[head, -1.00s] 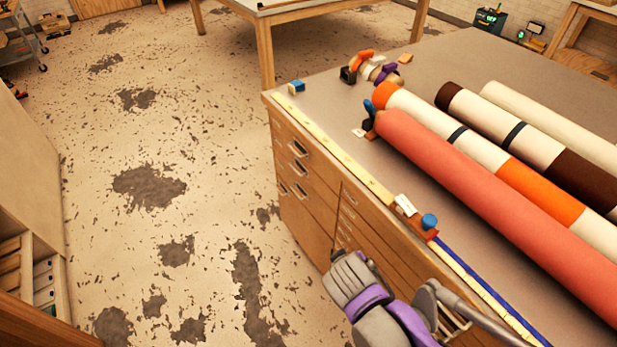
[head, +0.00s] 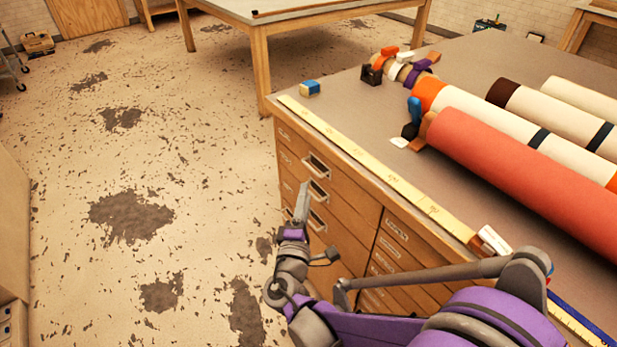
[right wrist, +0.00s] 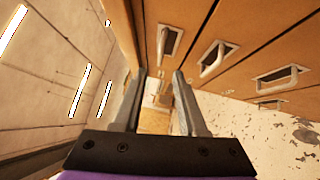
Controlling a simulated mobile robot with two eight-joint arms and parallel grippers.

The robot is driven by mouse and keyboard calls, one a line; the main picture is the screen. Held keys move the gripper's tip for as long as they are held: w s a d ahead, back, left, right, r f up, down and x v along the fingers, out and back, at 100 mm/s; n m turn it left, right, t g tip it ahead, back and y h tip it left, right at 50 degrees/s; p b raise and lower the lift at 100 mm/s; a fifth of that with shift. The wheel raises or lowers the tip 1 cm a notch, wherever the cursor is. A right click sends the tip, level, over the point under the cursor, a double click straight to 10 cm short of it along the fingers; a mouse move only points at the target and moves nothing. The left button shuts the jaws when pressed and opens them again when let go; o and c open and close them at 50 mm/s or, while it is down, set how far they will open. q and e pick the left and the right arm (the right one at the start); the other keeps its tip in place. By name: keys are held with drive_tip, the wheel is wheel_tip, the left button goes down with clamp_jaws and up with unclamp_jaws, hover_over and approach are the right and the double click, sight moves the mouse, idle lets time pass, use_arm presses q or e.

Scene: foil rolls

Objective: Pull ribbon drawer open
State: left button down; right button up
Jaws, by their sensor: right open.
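A wooden drawer cabinet (head: 345,225) stands under the worktop, with a left column of wide drawers and a right column of narrower ones. The left column has metal pull handles, the top one (head: 316,165) and a second one (head: 318,191) below it. All drawers look shut. Which drawer is the ribbon drawer I cannot read. My right gripper (head: 303,200) is in front of the left column, pointing up, near the handles. In the right wrist view the right gripper (right wrist: 157,85) is open and empty, with a handle (right wrist: 212,58) beyond and right of its fingers. My left gripper is out of view.
On the worktop (head: 470,75) lie a red roll (head: 530,175), other rolls, a yellow measuring strip (head: 370,170) along the edge and a small blue box (head: 309,88). The floor (head: 160,180) left of the cabinet is clear. Another table (head: 300,15) stands behind.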

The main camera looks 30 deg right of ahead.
drive_tip(key=f+x, duration=0.1)
drive_tip(key=x, duration=0.6)
drive_tip(key=shift+w+d+r+b, duration=0.15)
drive_tip(key=shift+w+r+b, duration=0.05)
drive_tip(key=shift+r+b, duration=0.2)
clamp_jaws()
idle(0.9)
